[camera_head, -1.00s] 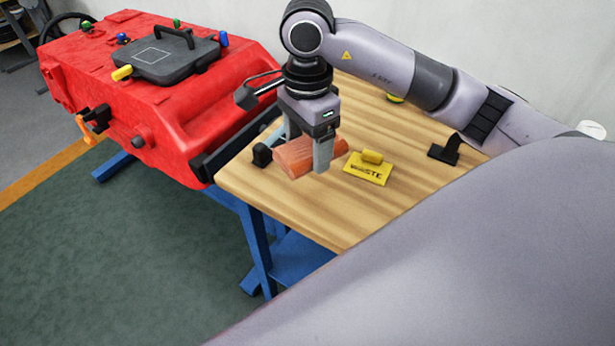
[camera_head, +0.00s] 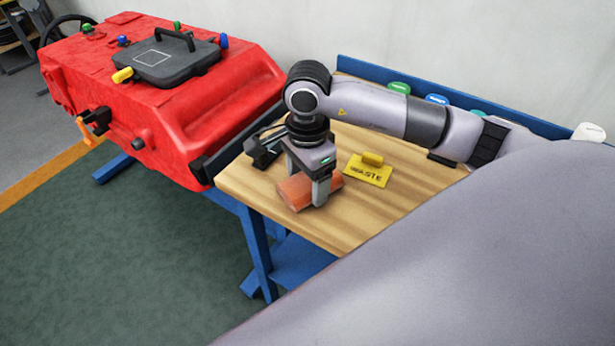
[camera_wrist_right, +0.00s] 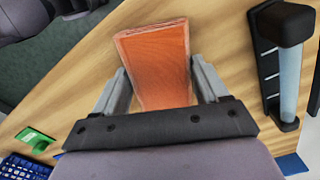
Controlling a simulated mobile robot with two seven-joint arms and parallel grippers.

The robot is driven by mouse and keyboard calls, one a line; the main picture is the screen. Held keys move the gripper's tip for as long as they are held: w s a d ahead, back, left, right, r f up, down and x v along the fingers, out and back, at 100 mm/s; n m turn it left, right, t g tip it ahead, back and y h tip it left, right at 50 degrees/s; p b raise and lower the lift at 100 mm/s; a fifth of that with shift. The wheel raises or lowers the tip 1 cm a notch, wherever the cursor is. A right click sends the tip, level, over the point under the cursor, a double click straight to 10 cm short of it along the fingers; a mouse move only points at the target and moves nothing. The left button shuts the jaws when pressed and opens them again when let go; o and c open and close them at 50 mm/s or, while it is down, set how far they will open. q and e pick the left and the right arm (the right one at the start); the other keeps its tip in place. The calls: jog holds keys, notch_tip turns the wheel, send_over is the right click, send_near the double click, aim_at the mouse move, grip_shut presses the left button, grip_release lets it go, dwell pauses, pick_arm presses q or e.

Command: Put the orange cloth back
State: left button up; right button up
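The orange cloth (camera_head: 295,192) is a folded block low over the front left corner of the wooden table (camera_head: 350,225). My right gripper (camera_head: 305,187) points down with one finger on each side of it. In the right wrist view the cloth (camera_wrist_right: 155,60) lies between the two fingertips (camera_wrist_right: 158,65), its edges against them, so the gripper is shut on it. Whether its underside touches the table is not clear. My left gripper is not in view.
A yellow sign with "WASTE" lettering (camera_head: 368,173) lies right of the cloth. The red machine (camera_head: 200,120) stands at the left. A black holder with a pale cylinder (camera_wrist_right: 288,75) is near the gripper.

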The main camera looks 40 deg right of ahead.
aim_at(307, 182)
jog(key=o, duration=0.4)
jog(key=shift+r, duration=0.1)
jog(key=shift+r, duration=6.05)
jog(key=shift+s+a, duration=0.1)
